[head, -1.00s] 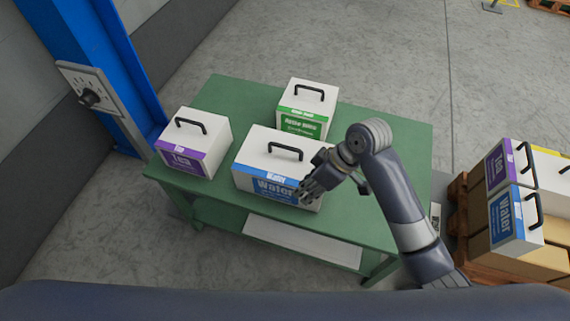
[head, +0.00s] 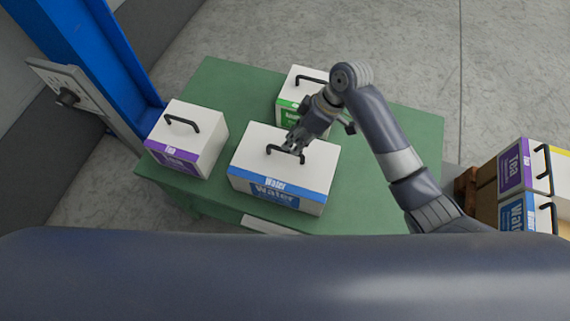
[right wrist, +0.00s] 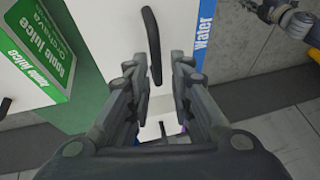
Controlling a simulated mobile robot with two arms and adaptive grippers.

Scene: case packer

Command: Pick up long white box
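The long white box (head: 283,171) with a blue Water band stands on the green table (head: 365,188). It has a black handle (head: 285,153) on top. My right gripper (head: 294,146) is right at this handle, coming from the back right. In the right wrist view the gripper (right wrist: 158,68) is open, its fingers apart on either side of the line of the handle (right wrist: 152,45). Contact cannot be told. A grey jointed hand at the top right of the right wrist view looks like my left gripper (right wrist: 268,10); its fingers are too small to read.
A white Tea box (head: 188,138) with a purple band stands left of the long box. A green-banded Apple Juice box (head: 292,88) stands behind it, close to my right wrist. More boxes (head: 515,172) are stacked at right. A blue post (head: 105,55) rises at left.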

